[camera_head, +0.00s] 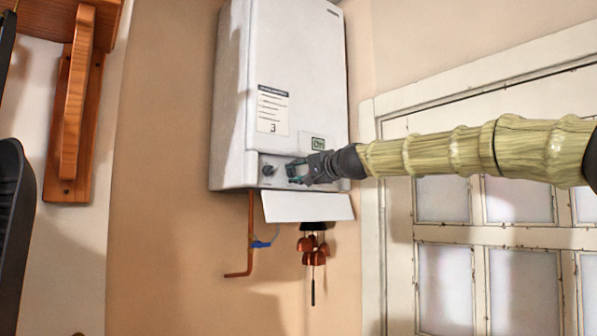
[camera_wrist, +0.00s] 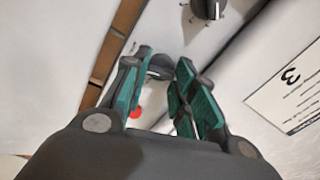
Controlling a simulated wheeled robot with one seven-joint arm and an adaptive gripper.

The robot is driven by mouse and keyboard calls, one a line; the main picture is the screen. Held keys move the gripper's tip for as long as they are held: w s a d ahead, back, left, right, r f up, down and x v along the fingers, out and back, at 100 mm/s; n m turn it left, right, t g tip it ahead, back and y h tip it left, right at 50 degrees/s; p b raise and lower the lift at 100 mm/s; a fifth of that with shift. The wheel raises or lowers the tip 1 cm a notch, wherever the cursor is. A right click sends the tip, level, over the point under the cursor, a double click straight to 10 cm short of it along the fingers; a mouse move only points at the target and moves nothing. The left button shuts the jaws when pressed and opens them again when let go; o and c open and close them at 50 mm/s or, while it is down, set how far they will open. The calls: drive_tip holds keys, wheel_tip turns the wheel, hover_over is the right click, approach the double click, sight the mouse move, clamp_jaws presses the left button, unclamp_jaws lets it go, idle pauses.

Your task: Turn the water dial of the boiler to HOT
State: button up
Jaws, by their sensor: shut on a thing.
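The white boiler (camera_head: 285,75) hangs on the wall in the head view, with a control strip along its lower front. My gripper (camera_head: 293,170) reaches in from the right to the right part of that strip. In the wrist view, the teal fingers of my gripper (camera_wrist: 163,72) are closed around a dark round dial (camera_wrist: 160,66), which is partly hidden by them. A red mark (camera_wrist: 135,113) shows on the panel beside this dial. A second dark dial (camera_head: 268,170) stands free to the left; it also shows in the wrist view (camera_wrist: 208,8). I cannot read the dial's setting.
A white flap (camera_head: 305,206) juts out below the boiler. A copper pipe (camera_head: 250,240) and a hanging chime of copper bells (camera_head: 313,245) are under it. A paned window (camera_head: 480,200) is on the right, and a wooden handle (camera_head: 74,110) is at the left.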

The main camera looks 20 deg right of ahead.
drive_tip(key=shift+m+p, duration=0.35)
drive_tip(key=shift+m, duration=1.25)
drive_tip(key=o, duration=1)
drive_tip(key=shift+d, duration=0.15)
drive_tip(key=shift+o, duration=0.2)
drive_tip(key=v, duration=0.7)
drive_tip(key=shift+s, duration=0.2)
